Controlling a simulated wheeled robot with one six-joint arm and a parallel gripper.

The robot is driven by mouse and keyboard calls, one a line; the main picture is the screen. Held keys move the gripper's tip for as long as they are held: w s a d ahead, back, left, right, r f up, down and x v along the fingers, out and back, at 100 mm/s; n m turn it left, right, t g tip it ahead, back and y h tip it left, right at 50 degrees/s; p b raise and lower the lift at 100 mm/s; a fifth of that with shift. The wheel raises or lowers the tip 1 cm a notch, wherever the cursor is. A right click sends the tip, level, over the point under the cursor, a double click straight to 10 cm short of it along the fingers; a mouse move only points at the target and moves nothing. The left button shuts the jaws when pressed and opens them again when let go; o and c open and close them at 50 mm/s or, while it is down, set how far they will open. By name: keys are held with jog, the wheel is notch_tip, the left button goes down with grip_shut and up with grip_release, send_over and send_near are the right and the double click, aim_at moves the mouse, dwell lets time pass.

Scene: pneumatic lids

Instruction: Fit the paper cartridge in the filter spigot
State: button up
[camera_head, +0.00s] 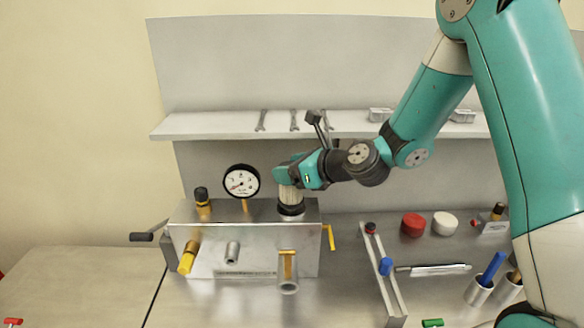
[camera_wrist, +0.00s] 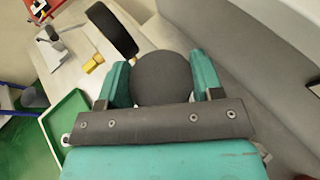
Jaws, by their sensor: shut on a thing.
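The paper cartridge (camera_head: 290,194) is pale and pleated and stands upright over the metal box. Its dark round top end (camera_wrist: 162,78) fills the space between my fingers in the wrist view. My gripper (camera_head: 288,178) is shut on the cartridge's upper part from above. The filter spigot (camera_head: 291,211) is a dark collar on top of the box, directly under the cartridge. The cartridge's lower end meets the dark collar in the picture. I cannot tell how deep it sits. In the wrist view my gripper (camera_wrist: 162,84) hides the spigot.
The metal box (camera_head: 212,262) carries a pressure gauge (camera_head: 241,182), a black-topped brass fitting (camera_head: 203,204) and yellow handles (camera_head: 188,256). A shelf (camera_head: 220,125) with wrenches runs behind. Red (camera_head: 413,224) and white (camera_head: 445,223) caps lie right. The left table (camera_head: 75,280) is mostly clear.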

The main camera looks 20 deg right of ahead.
jog(key=shift+f+b, duration=0.45)
jog(key=shift+f, duration=0.35)
jog(key=o, duration=1)
jog(key=shift+b+v, duration=3.65)
jog(key=shift+v, duration=5.1)
jog(key=shift+a, duration=0.1)
